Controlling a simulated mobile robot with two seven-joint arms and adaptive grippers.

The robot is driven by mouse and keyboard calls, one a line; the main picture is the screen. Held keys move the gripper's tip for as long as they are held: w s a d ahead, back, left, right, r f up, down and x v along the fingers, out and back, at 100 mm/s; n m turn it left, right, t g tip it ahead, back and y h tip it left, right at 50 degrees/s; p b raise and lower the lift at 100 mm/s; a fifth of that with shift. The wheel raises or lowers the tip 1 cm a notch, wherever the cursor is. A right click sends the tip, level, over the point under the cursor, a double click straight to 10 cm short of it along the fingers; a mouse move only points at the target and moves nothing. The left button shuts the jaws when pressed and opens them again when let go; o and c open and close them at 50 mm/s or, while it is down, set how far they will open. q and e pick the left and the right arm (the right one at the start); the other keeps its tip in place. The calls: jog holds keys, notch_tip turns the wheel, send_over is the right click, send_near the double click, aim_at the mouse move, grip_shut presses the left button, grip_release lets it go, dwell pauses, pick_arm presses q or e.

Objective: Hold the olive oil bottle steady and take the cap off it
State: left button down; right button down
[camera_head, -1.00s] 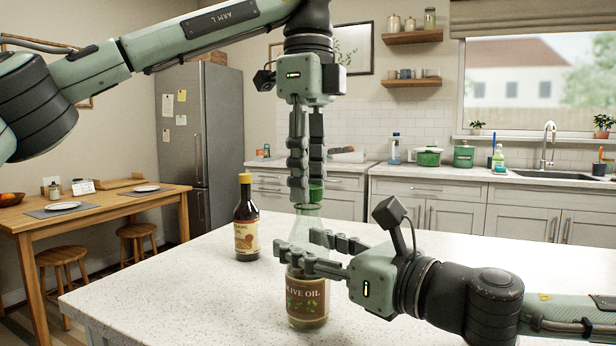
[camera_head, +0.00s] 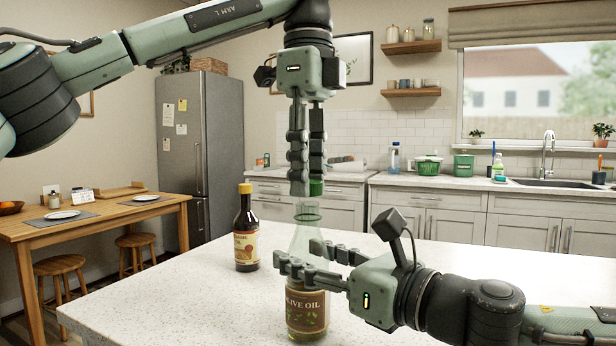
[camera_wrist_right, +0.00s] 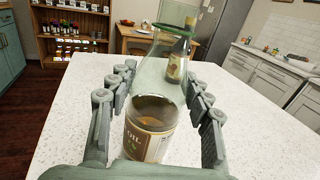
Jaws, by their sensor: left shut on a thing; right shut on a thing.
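The olive oil bottle (camera_head: 307,310), clear glass with a brown label, stands upright at the counter's near edge. My right gripper (camera_head: 300,256) is shut around its body from the right. In the right wrist view the bottle (camera_wrist_right: 150,125) sits between the fingers, its mouth cut off at the top. My left gripper (camera_head: 307,190) points down from above, shut on the green cap (camera_head: 316,187). The fingers partly hide the cap.
A dark bottle with a yellow cap (camera_head: 246,230) stands on the white counter (camera_head: 180,290), left of and behind the olive oil. The counter is clear to its left and behind my right arm. A dining table (camera_head: 100,220) is farther left.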

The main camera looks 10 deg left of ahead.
pick_arm(q)
jog(key=shift+r, duration=0.1)
jog(key=shift+r, duration=1.9)
pick_arm(e)
jog(key=c, duration=0.6)
grip_release()
jog(key=v, duration=1.2)
